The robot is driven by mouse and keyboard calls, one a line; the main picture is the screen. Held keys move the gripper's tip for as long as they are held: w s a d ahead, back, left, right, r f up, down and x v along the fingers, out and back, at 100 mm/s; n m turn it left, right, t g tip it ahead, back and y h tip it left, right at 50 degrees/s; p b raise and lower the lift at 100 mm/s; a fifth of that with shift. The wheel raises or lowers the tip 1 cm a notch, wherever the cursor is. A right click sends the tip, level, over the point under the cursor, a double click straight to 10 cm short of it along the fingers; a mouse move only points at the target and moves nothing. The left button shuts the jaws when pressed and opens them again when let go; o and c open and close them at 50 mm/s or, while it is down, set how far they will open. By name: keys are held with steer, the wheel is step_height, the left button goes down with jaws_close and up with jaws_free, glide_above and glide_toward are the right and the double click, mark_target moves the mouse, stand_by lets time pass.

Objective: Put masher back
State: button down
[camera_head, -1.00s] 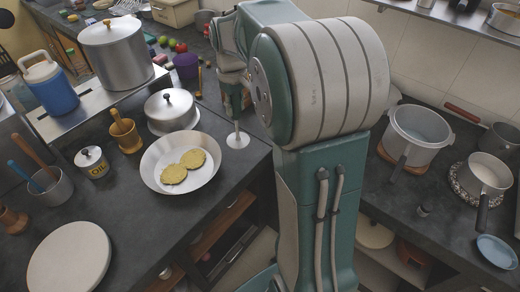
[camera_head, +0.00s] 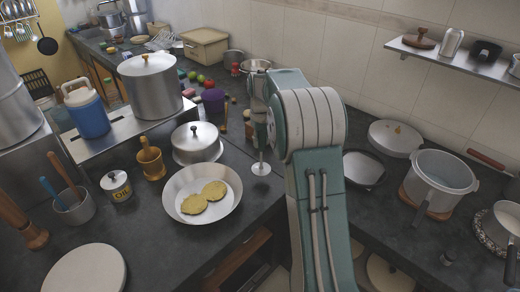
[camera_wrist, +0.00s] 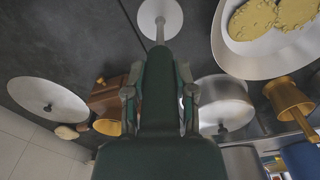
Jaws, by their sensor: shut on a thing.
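The masher shows in the head view as a pale round plate (camera_head: 261,168) on a thin stem, hanging upright below my gripper (camera_head: 262,140). In the wrist view its plate (camera_wrist: 160,20) is at the top, with the stem leading down to a dark handle between my fingers. My gripper (camera_wrist: 160,92) is shut on that handle. The masher is just right of the white pan (camera_head: 175,207) with two yellow patties (camera_head: 204,198). Whether the plate touches the counter is unclear.
A crock (camera_head: 75,211) holds utensils further left. A grey pot (camera_head: 444,170) stands right of my arm. Dark counter (camera_head: 215,240) is bare in front of the pan.

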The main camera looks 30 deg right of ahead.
mark_target(261, 149)
steer(key=shift+w+d+f, duration=0.3)
steer(key=shift+w+f, duration=0.3)
steer(key=shift+f, duration=0.05)
steer(key=f, duration=0.3)
steer(key=shift+w+d+f, duration=0.15)
steer(key=shift+w+f, duration=0.05)
steer(key=shift+f, duration=0.15)
steer(key=shift+c, duration=2.2)
jaws_free()
steer(key=shift+f, duration=0.1)
